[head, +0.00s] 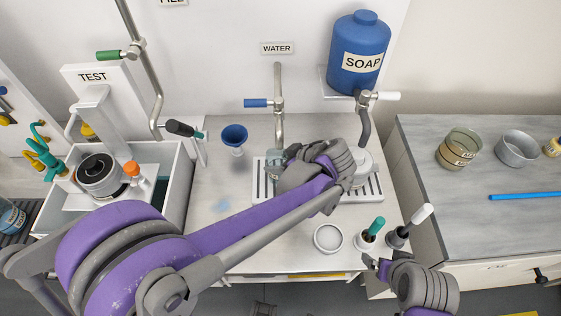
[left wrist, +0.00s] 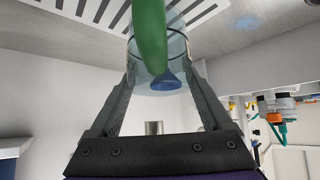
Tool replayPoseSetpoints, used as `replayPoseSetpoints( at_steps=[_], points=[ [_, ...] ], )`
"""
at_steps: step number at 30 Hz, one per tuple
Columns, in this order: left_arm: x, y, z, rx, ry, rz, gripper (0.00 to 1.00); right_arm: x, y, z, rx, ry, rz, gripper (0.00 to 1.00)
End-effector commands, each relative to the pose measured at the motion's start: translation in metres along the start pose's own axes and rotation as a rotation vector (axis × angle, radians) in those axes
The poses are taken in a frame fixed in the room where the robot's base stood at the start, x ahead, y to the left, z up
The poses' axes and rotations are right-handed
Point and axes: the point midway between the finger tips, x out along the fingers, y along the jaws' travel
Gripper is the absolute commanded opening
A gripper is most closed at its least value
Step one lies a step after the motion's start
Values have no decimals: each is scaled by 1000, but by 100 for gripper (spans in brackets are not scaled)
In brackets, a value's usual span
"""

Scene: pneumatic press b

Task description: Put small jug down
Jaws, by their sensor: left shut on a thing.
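The small jug (head: 273,157) is a clear, bluish vessel below the water tap, over the slotted drain tray (head: 262,188). My left gripper (head: 287,160) is shut on it and partly hides it. In the left wrist view, the jug (left wrist: 176,50) sits between my two fingers (left wrist: 158,78), with a green curved piece in front of it. The tray's slots show behind it there. I cannot tell whether the jug's base touches the tray. My right gripper (head: 377,265) is at the lower right, near the counter's front edge; its jaw opening is unclear.
The water tap (head: 279,105) rises right behind the jug. A blue funnel (head: 234,137) is to the left. A white dish (head: 328,238) and two handled tools in holders (head: 371,232) stand at the front. The counter left of the tray is mostly clear.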

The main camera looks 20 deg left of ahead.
Motion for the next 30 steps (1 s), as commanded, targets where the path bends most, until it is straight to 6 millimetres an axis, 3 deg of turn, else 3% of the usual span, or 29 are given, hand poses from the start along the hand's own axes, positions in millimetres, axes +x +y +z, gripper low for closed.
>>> replayPoseSetpoints(
  at_steps=[6, 12, 21, 22, 25, 30],
  points=[
    [11, 12, -7, 0, 0, -1, 23, -1, 0, -1, 0, 1, 0, 100],
    [32, 10, 16, 1, 0, 0, 23, 1, 0, 1, 0, -1, 0, 100],
    [33, 9, 18, 1, 0, 0, 23, 2, 0, 2, 0, -1, 0, 100],
    [33, 10, 18, 1, 0, 0, 85, 2, 0, 2, 0, -1, 0, 100],
    [33, 10, 18, 0, 0, 0, 100, 2, 0, 1, 0, -1, 0, 100],
    [33, 10, 18, 0, 0, 0, 100, 2, 0, 1, 0, -1, 0, 100]
  ],
)
